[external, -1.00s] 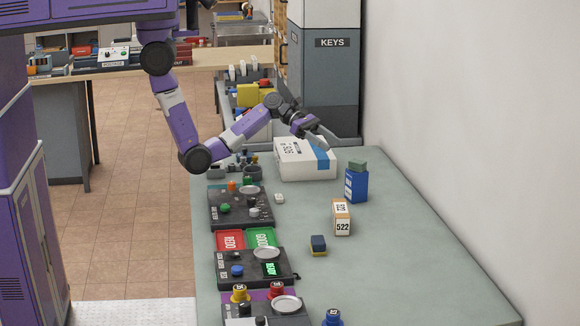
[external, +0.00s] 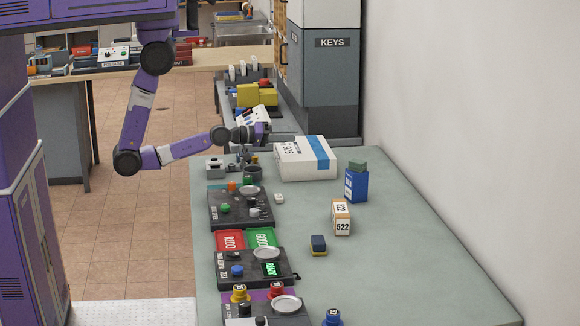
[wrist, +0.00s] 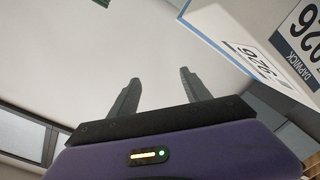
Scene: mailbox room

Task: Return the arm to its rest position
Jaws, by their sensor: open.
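My gripper (external: 278,137) is at the far left end of the grey-green table (external: 400,235), just left of a white box with a blue stripe (external: 303,160). In the wrist view my gripper (wrist: 155,90) shows two dark fingers spread apart with nothing between them. The white box (wrist: 225,35) fills the upper right of that view, with a "026" label facing the camera. In the external view I cannot tell if the fingers touch the box.
Control panels (external: 240,208), red and green trays (external: 230,240), and several small items line the table's left side. A blue box (external: 356,186), an orange-white box (external: 342,218) and a small block (external: 318,245) stand right. The table's right front is clear.

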